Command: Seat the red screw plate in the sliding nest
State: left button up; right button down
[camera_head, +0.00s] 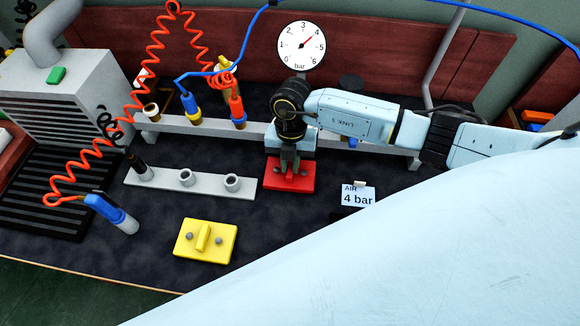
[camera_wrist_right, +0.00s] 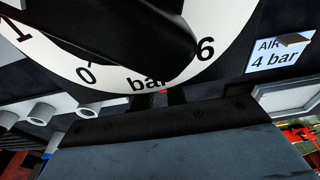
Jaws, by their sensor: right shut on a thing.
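The red screw plate (camera_head: 301,182) is in the head view, right of the grey socket rail. My right gripper (camera_head: 290,168) points down at it and is shut on its raised middle part. I cannot tell whether the plate touches the dark bench top. In the right wrist view, dark gripper parts cover nearly all of the plate; only a speck of red shows. I cannot make out the sliding nest in either view. My left gripper is not in view.
A yellow plate (camera_head: 190,252) lies at the front. The grey rail (camera_head: 207,184) has several round sockets. A pressure gauge (camera_head: 302,46) and shelf are behind; an "AIR 4 bar" sign (camera_head: 358,196) stands right of the plate.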

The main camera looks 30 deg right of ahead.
jog(key=shift+r, duration=0.65)
notch_tip(320, 180, up, 2)
jog(key=shift+r, duration=0.15)
jog(key=s+a, duration=0.3)
jog(key=s, duration=0.2)
jog(key=s+a, duration=0.3)
jog(key=s, duration=0.2)
jog(key=s+a+p, duration=0.1)
jog(key=s+a, duration=0.3)
jog(key=s, duration=0.1)
jog(key=w+n, duration=0.1)
jog(key=n, duration=0.1)
notch_tip(320, 180, up, 17)
jog(key=m+t+h, duration=0.2)
jog(key=m+t, duration=0.1)
jog(key=m, duration=3.2)
send_over(290, 169)
jog(key=w, duration=0.1)
jog(key=shift+w+d+r+n+y, duration=0.25)
jog(key=shift+w+r+n, duration=0.15)
jog(key=shift+n, duration=0.55)
jog(key=shift+w+d+r+n+y, duration=0.2)
jog(key=shift+r+n, duration=0.3)
jog(key=shift+n, duration=0.45)
